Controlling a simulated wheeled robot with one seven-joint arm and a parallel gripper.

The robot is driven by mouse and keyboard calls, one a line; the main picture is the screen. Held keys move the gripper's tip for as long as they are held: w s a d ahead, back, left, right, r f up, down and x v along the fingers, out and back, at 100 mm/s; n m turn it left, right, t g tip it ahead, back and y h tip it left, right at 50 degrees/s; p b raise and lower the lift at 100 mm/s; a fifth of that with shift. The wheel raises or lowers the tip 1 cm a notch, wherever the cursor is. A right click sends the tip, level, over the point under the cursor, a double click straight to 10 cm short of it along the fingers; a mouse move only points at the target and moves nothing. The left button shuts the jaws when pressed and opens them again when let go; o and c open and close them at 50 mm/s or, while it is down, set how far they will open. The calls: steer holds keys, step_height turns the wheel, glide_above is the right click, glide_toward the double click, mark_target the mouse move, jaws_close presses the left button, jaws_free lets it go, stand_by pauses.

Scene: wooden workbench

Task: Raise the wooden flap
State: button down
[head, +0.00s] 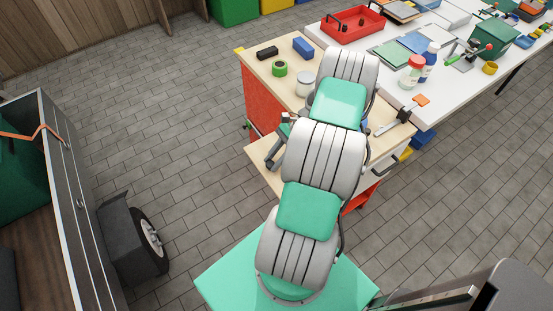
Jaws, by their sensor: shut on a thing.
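The wooden flap (262,164) is a pale wood panel in the head view, at the near end of the red-sided bench. It looks roughly level, a little below the bench top (262,77); its exact tilt is hard to tell. My arm covers its middle. My gripper (271,160) is dark and sits at the flap's left part, beside my arm. It is shut, apparently on the flap, but the contact is too small and partly hidden to see clearly.
A black block (267,53), blue block (303,48), green tape roll (279,69) and pale jar (304,84) stand on the bench top. A white table (460,85) with bottles and trays adjoins at right. A dark cart (75,205) stands left. Floor between is clear.

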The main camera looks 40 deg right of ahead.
steer(key=shift+s, duration=0.1)
steer(key=c, duration=1.1)
jaws_free()
steer(key=v, duration=0.7)
steer(key=shift+d+r, duration=0.25)
steer(key=shift+d, duration=0.05)
